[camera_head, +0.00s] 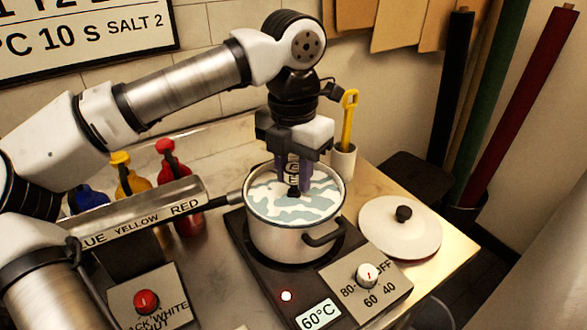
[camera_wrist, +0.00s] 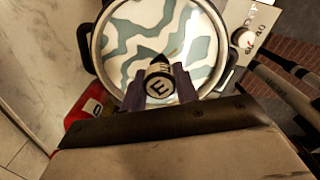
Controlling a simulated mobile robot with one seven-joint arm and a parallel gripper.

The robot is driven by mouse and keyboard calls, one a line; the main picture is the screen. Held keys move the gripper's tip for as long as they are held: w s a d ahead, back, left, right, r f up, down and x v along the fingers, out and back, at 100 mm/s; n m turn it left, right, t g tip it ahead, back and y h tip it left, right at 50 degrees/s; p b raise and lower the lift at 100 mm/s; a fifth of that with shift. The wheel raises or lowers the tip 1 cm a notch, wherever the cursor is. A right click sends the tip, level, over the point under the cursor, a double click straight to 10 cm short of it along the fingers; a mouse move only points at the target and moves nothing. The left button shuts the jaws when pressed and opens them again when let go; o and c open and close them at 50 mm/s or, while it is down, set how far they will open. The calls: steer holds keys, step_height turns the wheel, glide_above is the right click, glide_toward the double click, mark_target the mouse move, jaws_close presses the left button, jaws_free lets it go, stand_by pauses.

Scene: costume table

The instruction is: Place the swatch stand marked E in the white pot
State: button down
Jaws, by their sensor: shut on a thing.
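The swatch stand marked E (camera_wrist: 158,86) is between the two fingers of my gripper (camera_wrist: 160,90), which is shut on it. In the camera_head view my gripper (camera_head: 293,178) points down over the white pot (camera_head: 285,238), with the stand's dark lower end (camera_head: 293,192) over the middle of the pot's opening. The pot is full of a swirled white and grey-blue liquid and also fills the upper wrist view (camera_wrist: 95,45). I cannot tell whether the stand touches the liquid.
The pot stands on a dark hot plate (camera_head: 262,282) with a 60°C display and a knob (camera_head: 367,275). A white lid (camera_head: 400,230) lies to the right. A cup with a yellow tool (camera_head: 343,160) stands behind. Blue, yellow and red bottles (camera_head: 170,165) stand left.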

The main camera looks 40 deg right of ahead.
steer(key=shift+f+b, duration=0.45)
stand_by(0.5)
steer(key=c, duration=0.6)
jaws_free()
steer(key=shift+r+p, duration=2.55)
steer(key=shift+r, duration=1)
steer(key=shift+f, duration=0.1)
